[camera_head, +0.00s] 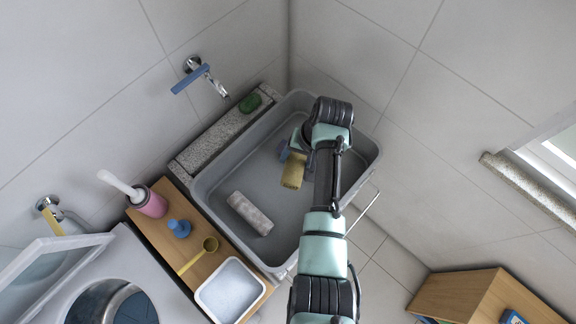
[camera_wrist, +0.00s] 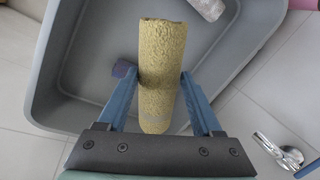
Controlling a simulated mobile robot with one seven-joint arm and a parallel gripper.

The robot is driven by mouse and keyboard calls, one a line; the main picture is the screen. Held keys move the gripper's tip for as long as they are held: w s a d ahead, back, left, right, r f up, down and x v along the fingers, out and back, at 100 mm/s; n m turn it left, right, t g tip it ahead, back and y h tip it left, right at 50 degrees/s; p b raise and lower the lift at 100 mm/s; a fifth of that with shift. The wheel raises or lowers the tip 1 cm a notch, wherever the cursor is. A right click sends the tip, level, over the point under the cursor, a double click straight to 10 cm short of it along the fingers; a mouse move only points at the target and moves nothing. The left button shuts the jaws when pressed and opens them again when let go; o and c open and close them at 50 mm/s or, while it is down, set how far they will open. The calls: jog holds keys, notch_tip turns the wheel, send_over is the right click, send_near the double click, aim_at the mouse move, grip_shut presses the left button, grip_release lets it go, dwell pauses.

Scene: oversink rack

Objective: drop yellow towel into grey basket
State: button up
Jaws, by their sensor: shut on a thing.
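The yellow towel (camera_wrist: 162,75) is a rolled, rough cylinder. In the wrist view my gripper (camera_wrist: 162,88) is shut on it, with one blue finger on each side near the roll's middle. In the head view the yellow towel (camera_head: 293,170) shows beside my arm, over the inside of the grey basket (camera_head: 222,226). The basket's wall also shows in the wrist view (camera_wrist: 58,60). My gripper (camera_head: 290,152) is partly hidden by my arm in the head view. I cannot tell how high the towel is above the basket floor.
A pale rolled towel (camera_head: 250,213) lies in the basket. A wooden board (camera_head: 205,262) with a pink cup (camera_head: 152,204), blue bottle (camera_head: 179,228), yellow scoop (camera_head: 198,255) and white tub (camera_head: 230,291) stands at the left. A green sponge (camera_head: 250,103) sits on the stone ledge (camera_head: 215,138).

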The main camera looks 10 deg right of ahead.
jog(key=shift+s+f+b, duration=0.15)
jog(key=shift+f+b, duration=0.15)
jog(key=shift+f, duration=0.15)
jog(key=b+x, duration=0.2)
jog(key=d+b+x, duration=0.1)
jog(key=b+x, duration=0.1)
jog(key=shift+s+a+f+b, duration=0.15)
jog(key=shift+s+f+b, duration=0.05)
jog(key=shift+f+b, duration=0.25)
jog(key=o, duration=1.6)
jog(key=shift+c, duration=0.2)
jog(key=b+v, duration=0.1)
jog(key=v, duration=1.2)
jog(key=shift+f, duration=0.1)
